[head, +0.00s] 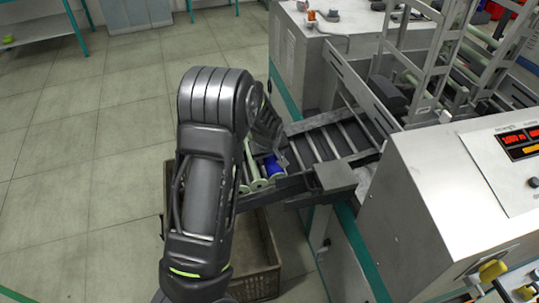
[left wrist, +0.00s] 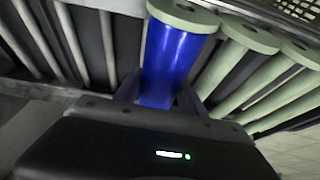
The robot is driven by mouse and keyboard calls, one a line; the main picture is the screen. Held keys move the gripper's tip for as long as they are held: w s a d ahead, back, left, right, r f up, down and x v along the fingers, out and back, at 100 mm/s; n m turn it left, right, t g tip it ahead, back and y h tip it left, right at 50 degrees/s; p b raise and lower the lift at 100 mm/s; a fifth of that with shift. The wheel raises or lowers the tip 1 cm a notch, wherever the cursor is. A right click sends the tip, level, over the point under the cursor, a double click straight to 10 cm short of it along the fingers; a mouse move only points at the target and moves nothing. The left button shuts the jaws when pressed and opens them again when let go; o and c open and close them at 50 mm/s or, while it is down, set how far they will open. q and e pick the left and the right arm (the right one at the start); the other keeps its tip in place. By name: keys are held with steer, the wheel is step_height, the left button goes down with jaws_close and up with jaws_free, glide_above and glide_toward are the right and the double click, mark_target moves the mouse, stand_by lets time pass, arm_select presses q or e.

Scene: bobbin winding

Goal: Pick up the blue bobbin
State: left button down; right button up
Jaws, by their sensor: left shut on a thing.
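The blue bobbin (head: 272,168) lies on the sloping chute at the side of the machine, among pale green bobbins. In the left wrist view the blue bobbin (left wrist: 174,62) has a blue body and a pale green end flange. My left gripper (left wrist: 156,92) is shut on its body, one finger on each side. In the head view my left gripper (head: 281,158) reaches down to the chute, partly hidden behind my arm. My right gripper is not in view.
Pale green bobbins (left wrist: 240,42) lie close beside the blue one. The chute's metal slats (head: 325,143) run up to the machine. A brown crate (head: 262,284) stands on the floor below. A grey control cabinet (head: 420,185) is at the right. The floor at the left is clear.

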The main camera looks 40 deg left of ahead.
arm_select(q)
steer(key=shift+r, duration=0.15)
step_height(320, 180, up, 10)
steer(key=shift+f+b, duration=0.1)
steer(key=shift+b, duration=0.2)
stand_by(0.6)
